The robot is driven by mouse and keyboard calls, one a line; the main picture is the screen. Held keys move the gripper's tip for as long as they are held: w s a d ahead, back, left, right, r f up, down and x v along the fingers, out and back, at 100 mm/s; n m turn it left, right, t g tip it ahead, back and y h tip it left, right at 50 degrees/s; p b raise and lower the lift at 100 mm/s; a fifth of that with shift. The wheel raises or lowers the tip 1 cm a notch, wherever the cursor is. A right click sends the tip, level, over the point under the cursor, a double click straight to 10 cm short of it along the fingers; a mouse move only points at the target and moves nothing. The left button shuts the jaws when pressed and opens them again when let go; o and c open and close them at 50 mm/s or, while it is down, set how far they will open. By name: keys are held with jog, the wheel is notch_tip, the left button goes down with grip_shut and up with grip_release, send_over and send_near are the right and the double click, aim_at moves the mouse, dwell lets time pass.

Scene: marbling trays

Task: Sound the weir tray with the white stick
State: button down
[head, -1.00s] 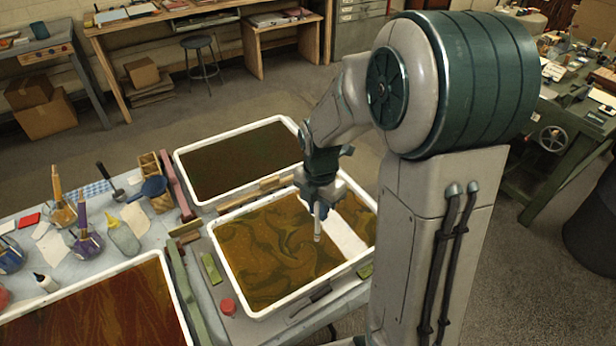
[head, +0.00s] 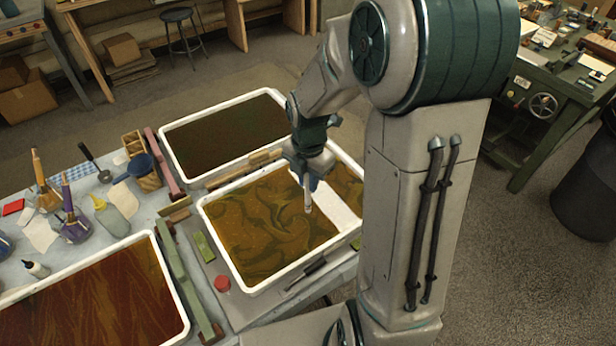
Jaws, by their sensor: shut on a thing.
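The weir tray, which I take to be the white-rimmed tray (head: 222,252) with a white strip (head: 336,203) across it, holds amber liquid with dark swirls. My gripper (head: 309,181) is over this tray, beside the strip's left edge. It is shut on the white stick (head: 308,201), which hangs down nearly upright. The stick's lower end shows against the swirled surface left of the strip. I cannot tell whether it touches the liquid. The fingers are small and partly dark in this view, and hide the stick's upper end.
A tray of dark brown liquid (head: 163,141) lies behind, and a tray of red-brown liquid (head: 170,262) at front left. A red lid (head: 222,284) and a green block (head: 203,246) lie beside the weir tray. Bottles and jars crowd the table's left.

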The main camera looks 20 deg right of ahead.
aim_at(308, 211)
jog(key=shift+f+b, duration=2.5)
jog(key=shift+f, duration=1.4)
jog(key=shift+f+b, duration=0.45)
jog(key=shift+f, duration=0.3)
notch_tip(308, 211, up, 13)
jog(key=p, duration=1.2)
jog(key=shift+r, duration=0.1)
